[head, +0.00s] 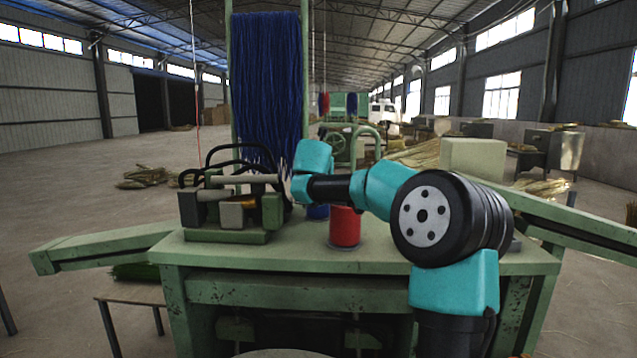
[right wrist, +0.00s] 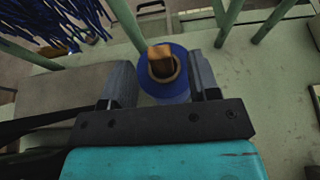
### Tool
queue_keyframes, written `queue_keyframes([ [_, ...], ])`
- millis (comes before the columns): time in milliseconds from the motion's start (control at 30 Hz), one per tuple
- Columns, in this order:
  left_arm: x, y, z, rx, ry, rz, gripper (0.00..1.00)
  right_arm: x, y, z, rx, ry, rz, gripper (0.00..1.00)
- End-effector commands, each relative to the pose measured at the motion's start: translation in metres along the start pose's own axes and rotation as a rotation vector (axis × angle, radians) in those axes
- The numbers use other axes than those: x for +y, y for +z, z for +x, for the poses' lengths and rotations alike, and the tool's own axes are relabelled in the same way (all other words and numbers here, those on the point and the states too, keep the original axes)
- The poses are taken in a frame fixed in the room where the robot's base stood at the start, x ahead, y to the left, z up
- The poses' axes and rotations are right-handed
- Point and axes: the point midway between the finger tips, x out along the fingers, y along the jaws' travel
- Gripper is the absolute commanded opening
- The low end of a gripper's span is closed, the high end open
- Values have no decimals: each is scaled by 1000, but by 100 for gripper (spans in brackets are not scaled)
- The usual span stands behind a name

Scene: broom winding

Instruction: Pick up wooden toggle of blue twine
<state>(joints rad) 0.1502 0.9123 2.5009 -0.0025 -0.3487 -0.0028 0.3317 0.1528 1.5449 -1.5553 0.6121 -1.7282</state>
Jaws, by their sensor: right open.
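The spool of blue twine (right wrist: 178,51) stands on the green bench, seen from above in the right wrist view. Its wooden toggle (right wrist: 160,57) is a short orange-brown piece standing at the spool's central opening. My right gripper (right wrist: 161,66) is open, with one dark finger on each side of the toggle and spool, apart from the toggle. In the head view only a little of the blue spool (head: 317,211) shows below my right wrist, which hides the toggle there. My left gripper is not in view.
A red spool (head: 345,227) stands just right of the blue one on the green bench (head: 300,262). A winding mechanism with dark hoops (head: 232,207) is close on the left. Blue strands (head: 267,85) hang between green uprights behind. Bench room is clear at the front.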

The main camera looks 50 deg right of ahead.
Motion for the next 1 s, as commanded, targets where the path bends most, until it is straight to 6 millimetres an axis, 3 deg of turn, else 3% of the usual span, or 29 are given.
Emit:
queue_keyframes([
  [433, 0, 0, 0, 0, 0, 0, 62, -1, 2, 49, 1, -1, 0, 55],
  [967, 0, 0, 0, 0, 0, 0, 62, 0, -3, 54, 11, -2, -2, 55],
  [1000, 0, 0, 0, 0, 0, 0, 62, 0, -4, 55, 11, -3, -2, 52],
])
